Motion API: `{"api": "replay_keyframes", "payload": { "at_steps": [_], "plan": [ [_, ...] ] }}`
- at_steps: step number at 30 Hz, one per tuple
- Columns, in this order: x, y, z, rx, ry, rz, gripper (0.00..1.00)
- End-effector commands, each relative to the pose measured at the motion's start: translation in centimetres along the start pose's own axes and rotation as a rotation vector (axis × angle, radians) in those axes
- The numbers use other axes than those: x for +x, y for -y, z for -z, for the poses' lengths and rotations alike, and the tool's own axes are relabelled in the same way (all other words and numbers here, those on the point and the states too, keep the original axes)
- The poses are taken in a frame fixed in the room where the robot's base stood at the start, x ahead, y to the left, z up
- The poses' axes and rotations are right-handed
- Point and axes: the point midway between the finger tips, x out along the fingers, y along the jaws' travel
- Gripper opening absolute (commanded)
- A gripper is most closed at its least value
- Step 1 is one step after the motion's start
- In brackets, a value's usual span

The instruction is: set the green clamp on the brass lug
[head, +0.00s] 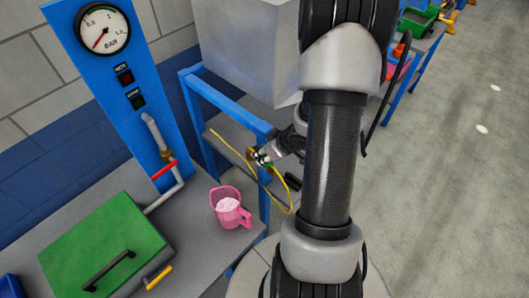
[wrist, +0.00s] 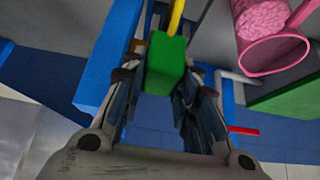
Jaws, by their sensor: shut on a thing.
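My gripper (wrist: 160,95) is shut on the green clamp (wrist: 166,62), which shows as a green block between the fingers in the wrist view. A yellow cable (wrist: 176,17) meets the clamp's far end. In the head view my gripper (head: 262,157) is beside the blue bench frame, left of my arm, and the clamp is too small to make out clearly. A small brassy spot (head: 251,153) shows at the gripper's tip; I cannot tell whether it is the brass lug or whether the clamp touches it.
A blue gauge panel (head: 110,70) with a red-handled pipe (head: 164,170) rises behind. A large grey box (head: 245,45) sits above the blue frame (head: 225,103). Floor at right is clear.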

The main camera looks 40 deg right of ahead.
Motion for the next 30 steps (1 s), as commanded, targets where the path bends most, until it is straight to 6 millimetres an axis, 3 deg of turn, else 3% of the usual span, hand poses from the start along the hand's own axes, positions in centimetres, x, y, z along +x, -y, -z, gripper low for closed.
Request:
{"api": "replay_keyframes", "payload": {
  "at_steps": [29,30],
  "plan": [
    [1.1,0.0,-0.7,0.0,0.0,0.0,0.0],
    [1.0,0.0,-0.6,0.0,0.0,0.0,0.31]
  ]
}}
